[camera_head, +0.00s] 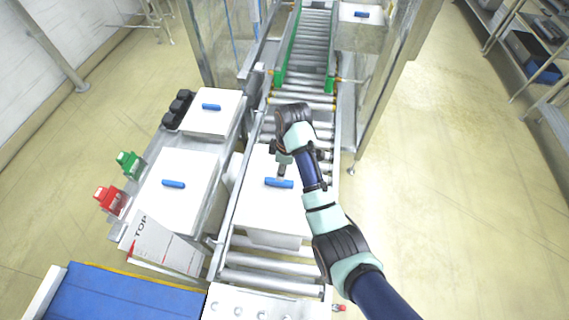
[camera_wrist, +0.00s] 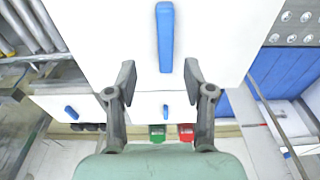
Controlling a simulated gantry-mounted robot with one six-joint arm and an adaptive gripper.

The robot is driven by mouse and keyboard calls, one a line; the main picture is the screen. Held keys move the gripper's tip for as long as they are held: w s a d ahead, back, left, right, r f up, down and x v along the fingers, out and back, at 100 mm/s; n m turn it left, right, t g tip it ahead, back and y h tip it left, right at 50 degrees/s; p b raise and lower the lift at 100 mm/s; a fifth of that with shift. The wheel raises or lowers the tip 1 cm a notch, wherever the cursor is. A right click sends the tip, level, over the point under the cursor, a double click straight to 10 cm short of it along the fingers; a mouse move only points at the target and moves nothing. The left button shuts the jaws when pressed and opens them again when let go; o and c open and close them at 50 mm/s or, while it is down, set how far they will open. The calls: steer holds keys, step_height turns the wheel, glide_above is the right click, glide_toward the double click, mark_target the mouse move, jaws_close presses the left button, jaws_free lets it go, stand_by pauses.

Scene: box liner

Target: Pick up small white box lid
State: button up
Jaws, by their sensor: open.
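A white lid (camera_head: 262,205) with a blue handle (camera_head: 279,183) covers the box on the roller conveyor. It fills the top of the wrist view (camera_wrist: 110,30), its handle (camera_wrist: 165,37) just beyond the fingertips. My gripper (camera_head: 284,160) is over this lid, open and empty; both fingers show in the wrist view (camera_wrist: 158,78). The gap to the handle is hard to judge. A smaller white lid (camera_head: 225,104) with a blue handle lies on the side bench at the left, and a larger one (camera_head: 185,162) lies nearer. Which lid is the task's small one is not clear.
Black round items (camera_head: 177,108), a green container (camera_head: 130,164) and a red container (camera_head: 110,199) stand along the bench's left side. A white panel marked TOP (camera_head: 160,247) leans at its near end. Metal posts and green conveyor guides (camera_head: 288,50) stand behind.

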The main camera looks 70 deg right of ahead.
mark_target(279, 186)
steer(key=shift+s+a+f, duration=0.1)
steer(key=shift+a+f, duration=0.15)
steer(key=shift+f, duration=0.25)
steer(key=shift+a+f, duration=0.2)
steer(key=shift+f, duration=0.25)
steer(key=f, duration=0.4)
steer(key=w+f, duration=0.1)
steer(key=f, duration=0.1)
steer(key=shift+r, duration=0.1)
steer(key=shift+c, duration=0.3)
jaws_close()
